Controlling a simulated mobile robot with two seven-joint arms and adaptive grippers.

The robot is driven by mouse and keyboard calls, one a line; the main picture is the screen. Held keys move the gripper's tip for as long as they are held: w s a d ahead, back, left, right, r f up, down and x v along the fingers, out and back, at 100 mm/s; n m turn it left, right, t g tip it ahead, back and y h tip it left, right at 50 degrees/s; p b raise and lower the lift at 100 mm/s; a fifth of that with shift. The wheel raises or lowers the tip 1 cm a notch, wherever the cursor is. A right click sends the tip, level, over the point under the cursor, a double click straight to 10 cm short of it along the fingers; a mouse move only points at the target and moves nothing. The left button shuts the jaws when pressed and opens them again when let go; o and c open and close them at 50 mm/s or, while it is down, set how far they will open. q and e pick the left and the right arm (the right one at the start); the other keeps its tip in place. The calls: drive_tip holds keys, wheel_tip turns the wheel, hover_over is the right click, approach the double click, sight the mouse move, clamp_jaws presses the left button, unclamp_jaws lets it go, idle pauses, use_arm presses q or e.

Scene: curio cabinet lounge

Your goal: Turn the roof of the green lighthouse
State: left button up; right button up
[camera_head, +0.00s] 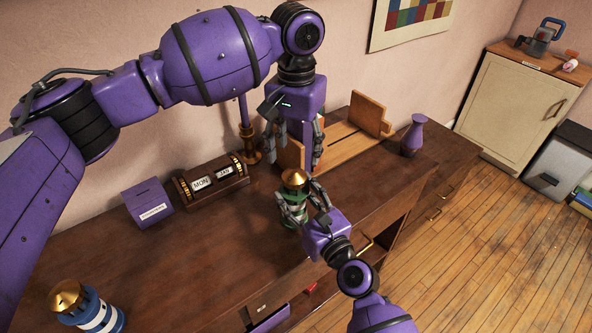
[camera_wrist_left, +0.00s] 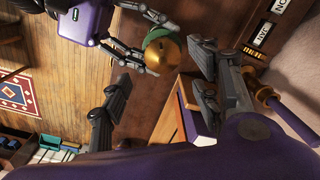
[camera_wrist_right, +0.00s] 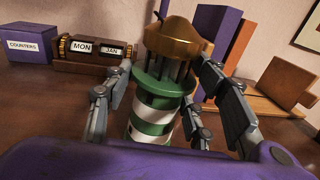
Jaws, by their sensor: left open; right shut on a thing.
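The green lighthouse (camera_head: 291,222) stands upright on the dark wooden cabinet top. It has green and white bands and a gold roof (camera_head: 294,179). The roof shows largest in the right wrist view (camera_wrist_right: 174,39). My right gripper (camera_head: 306,207) is shut on the green lighthouse's body, with fingers on both sides below the roof. My left gripper (camera_head: 299,150) is open and empty, pointing down above and behind the roof. In the left wrist view the roof (camera_wrist_left: 164,54) lies beyond my open left fingers (camera_wrist_left: 163,92), not between them.
A blue-striped lighthouse (camera_head: 93,312) with a gold roof stands front left. A calendar block (camera_head: 212,182) and a purple counters box (camera_head: 148,204) stand left of the green lighthouse. A wooden stand (camera_head: 340,143) and purple vase (camera_head: 413,135) are to the right. The front cabinet top is mostly clear.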

sight(296, 172)
use_arm(q)
wheel_tip(296, 172, down, 7)
drive_tip(key=shift+r, duration=0.15)
drive_tip(key=c, duration=1.1)
